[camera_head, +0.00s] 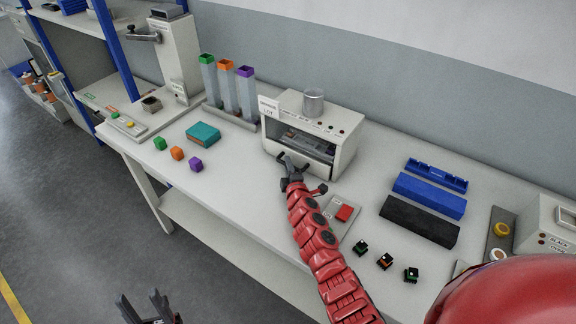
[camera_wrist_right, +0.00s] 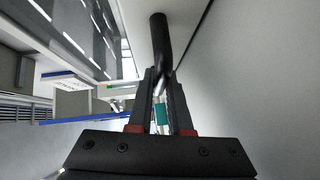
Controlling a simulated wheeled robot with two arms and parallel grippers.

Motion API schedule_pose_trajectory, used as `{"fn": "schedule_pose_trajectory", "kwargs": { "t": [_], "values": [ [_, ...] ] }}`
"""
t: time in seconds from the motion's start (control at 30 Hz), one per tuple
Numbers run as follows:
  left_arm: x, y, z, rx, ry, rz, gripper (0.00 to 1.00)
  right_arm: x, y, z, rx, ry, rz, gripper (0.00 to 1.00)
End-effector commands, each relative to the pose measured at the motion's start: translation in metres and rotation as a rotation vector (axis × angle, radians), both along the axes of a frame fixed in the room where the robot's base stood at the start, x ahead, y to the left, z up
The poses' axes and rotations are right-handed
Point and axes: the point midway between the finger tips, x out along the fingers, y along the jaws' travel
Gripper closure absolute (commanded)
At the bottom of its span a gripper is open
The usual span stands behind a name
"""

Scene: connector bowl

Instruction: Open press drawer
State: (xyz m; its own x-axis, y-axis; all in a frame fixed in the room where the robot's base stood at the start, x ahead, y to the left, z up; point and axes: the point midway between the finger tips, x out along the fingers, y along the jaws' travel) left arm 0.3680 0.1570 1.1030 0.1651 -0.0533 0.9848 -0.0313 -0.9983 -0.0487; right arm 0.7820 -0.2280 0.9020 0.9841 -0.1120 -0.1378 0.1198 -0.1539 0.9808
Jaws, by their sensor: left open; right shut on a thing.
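A white box-shaped machine (camera_head: 345,150) with a dark front opening stands at the back of the table; I take it for the press. My right gripper (camera_head: 287,162) is at the lower left of its front. In the right wrist view, my right gripper (camera_wrist_right: 162,95) is shut on a black round handle bar (camera_wrist_right: 160,40). The fingers hide part of the bar, and I cannot tell how far the drawer is out. My left gripper (camera_head: 146,308) is open and empty, low in front of the table, over the floor.
A metal cup (camera_head: 313,103) stands on the machine. A red button on a plate (camera_head: 345,212) lies right of my right forearm. Small black connectors (camera_head: 384,261), blue and black blocks (camera_head: 420,222) are further right. A teal box (camera_head: 203,134) and coloured cubes (camera_head: 177,153) lie left.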

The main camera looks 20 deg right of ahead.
Motion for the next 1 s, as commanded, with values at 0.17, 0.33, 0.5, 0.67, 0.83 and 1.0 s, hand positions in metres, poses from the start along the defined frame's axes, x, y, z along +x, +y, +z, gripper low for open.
{"fn": "schedule_pose_trajectory", "kwargs": {
  "t": [0.17,0.33,0.5,0.67,0.83,1.0],
  "values": [
    [0.0,0.0,0.0,0.0,0.0,0.0,0.5,0.0,0.0,0.0,0.0,0.0,0.0,1.0],
    [0.0,0.0,0.0,0.0,0.0,0.0,0.5,0.0,0.0,0.0,0.0,0.0,0.0,1.0],
    [0.0,0.0,0.0,0.0,0.0,0.0,0.5,0.0,0.0,0.0,0.0,0.0,0.0,1.0],
    [0.0,0.0,0.0,0.0,0.0,0.0,0.5,0.0,0.0,0.0,0.0,0.0,0.0,1.0],
    [0.0,0.0,-0.001,0.0,0.0,0.0,0.5,-0.001,0.001,0.0,0.0,0.0,0.001,1.0],
    [0.0,0.0,-0.004,0.0,0.0,0.0,0.5,-0.009,0.013,-0.001,0.0,-0.003,0.005,1.0]
  ]
}}
